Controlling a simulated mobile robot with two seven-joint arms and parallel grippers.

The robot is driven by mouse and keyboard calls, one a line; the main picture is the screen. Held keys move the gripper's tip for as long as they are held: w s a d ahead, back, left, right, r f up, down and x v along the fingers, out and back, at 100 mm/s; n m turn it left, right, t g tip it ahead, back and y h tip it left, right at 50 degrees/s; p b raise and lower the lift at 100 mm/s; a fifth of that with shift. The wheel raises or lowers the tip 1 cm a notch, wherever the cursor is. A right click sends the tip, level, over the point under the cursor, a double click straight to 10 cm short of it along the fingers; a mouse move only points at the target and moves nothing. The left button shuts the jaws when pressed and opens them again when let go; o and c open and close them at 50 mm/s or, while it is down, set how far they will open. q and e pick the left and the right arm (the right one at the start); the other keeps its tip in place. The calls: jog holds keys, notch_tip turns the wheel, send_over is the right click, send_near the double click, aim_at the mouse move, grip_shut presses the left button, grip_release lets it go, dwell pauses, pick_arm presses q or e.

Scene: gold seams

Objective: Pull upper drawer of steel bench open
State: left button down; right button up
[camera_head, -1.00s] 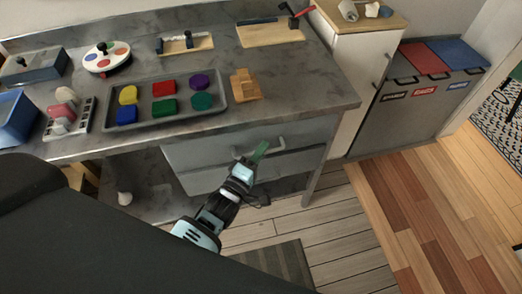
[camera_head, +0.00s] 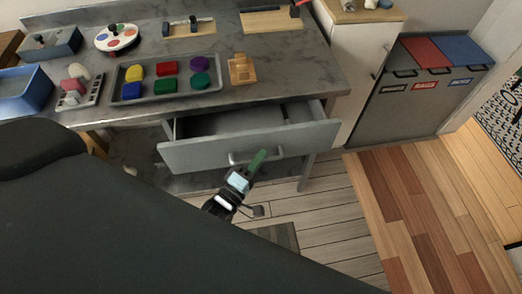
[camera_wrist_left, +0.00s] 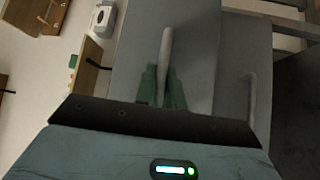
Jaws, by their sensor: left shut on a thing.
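The steel bench (camera_head: 300,62) has its upper drawer (camera_head: 205,155) pulled out, and the open inside shows behind the grey front. My left gripper (camera_head: 257,160) is at the handle (camera_head: 238,158) of this drawer. In the left wrist view the green fingers (camera_wrist_left: 161,88) are shut on the pale bar handle (camera_wrist_left: 166,55), one on each side. The lower drawer is mostly hidden behind the upper one in the head view; another handle (camera_wrist_left: 252,98) shows in the wrist view. My right gripper is not in view.
A grey tray (camera_head: 213,92) of coloured blocks, a wooden block piece (camera_head: 241,68) and a blue bin (camera_head: 22,92) stand on the bench top. Waste bins (camera_head: 425,95) stand at the right.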

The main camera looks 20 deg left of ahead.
pick_arm(q)
jog(key=s+d+p, duration=0.1)
jog(key=s+d, duration=0.7)
jog(key=s, duration=0.4)
jog(key=c, duration=1.5)
grip_release()
jog(key=shift+s, duration=0.1)
jog(key=v, duration=0.7)
jog(key=shift+s+f+b, duration=0.1)
jog(key=shift+s+b, duration=0.2)
jog(key=shift+s, duration=0.05)
